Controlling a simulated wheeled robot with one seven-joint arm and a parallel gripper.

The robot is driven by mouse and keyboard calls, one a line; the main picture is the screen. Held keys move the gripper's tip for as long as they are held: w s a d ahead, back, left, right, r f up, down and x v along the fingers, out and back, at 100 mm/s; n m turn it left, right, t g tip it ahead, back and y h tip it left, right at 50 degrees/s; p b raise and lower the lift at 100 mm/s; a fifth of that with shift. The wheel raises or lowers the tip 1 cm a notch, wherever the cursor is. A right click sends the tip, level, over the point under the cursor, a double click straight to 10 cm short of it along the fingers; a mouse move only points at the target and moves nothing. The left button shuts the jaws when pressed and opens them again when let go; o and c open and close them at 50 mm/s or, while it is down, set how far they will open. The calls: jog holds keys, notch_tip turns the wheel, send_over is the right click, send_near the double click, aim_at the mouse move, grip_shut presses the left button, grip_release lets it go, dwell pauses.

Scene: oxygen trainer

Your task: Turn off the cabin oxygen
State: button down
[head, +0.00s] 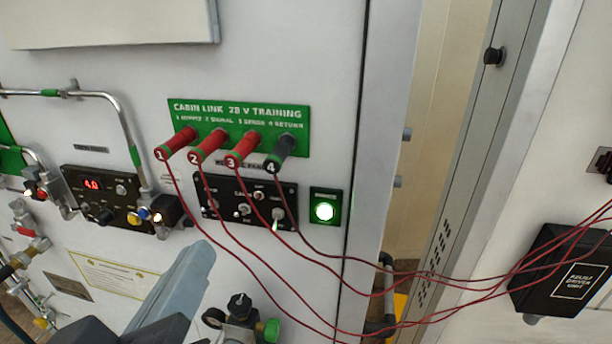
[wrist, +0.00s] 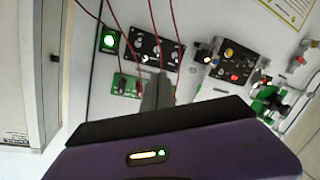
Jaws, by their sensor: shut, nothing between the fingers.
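A black switch panel (head: 228,209) with several toggle switches and small labels is on the white wall panel, below a green board. I cannot read which switch is for cabin oxygen. My gripper (head: 201,251) is below and left of the switch panel. In the wrist view my gripper (wrist: 158,78) has its grey fingers together and empty, over the switch panel (wrist: 150,47) and the green board. Contact cannot be told.
Several red wires run from numbered plugs on the green board (head: 295,117) across the switch panel to a black box (head: 565,268) at right. A display unit (head: 92,187) reads about 4.0. Metal pipes, a valve (head: 240,307) and its green knob are nearby.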

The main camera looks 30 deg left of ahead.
aim_at(239, 213)
jog(key=shift+w, duration=0.1)
jog(key=p+x, duration=0.1)
jog(key=x, duration=0.9)
jog(key=shift+f+t+b, duration=0.2)
jog(key=shift+t+b, duration=0.1)
jog(key=shift+b, duration=0.1)
